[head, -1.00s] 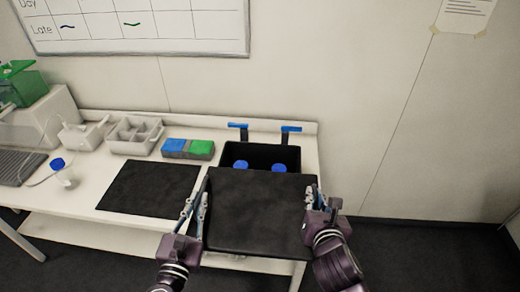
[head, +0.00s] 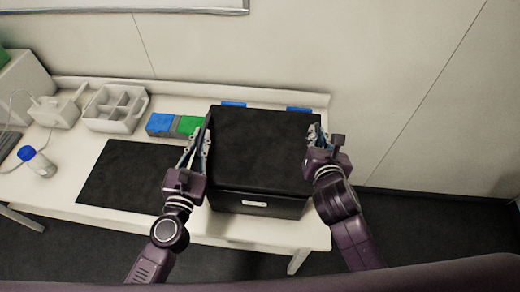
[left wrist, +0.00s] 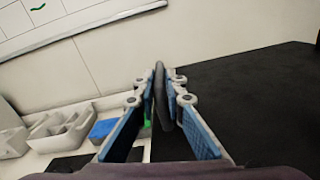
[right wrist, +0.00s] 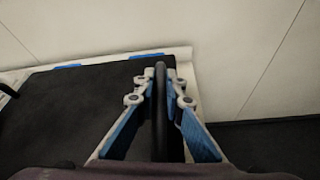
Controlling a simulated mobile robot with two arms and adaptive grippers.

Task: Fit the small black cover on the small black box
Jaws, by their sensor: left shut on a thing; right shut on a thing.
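The small black cover (head: 262,145) lies level over the small black box (head: 255,204), whose front wall with a pale label shows below the cover's front edge. I cannot tell whether the cover rests on the rim or hovers just above it. My left gripper (head: 203,137) is shut on the cover's left edge, which also shows in the left wrist view (left wrist: 230,105). My right gripper (head: 315,137) is shut on its right edge, seen also in the right wrist view (right wrist: 90,105). The inside of the box is hidden by the cover.
A dark mat (head: 125,172) lies left of the box on the white table (head: 60,185). Blue and green blocks (head: 172,124), a grey divided caddy (head: 112,108) and a blue-capped bottle (head: 38,161) stand further left. Two blue pieces (head: 298,109) show behind the box.

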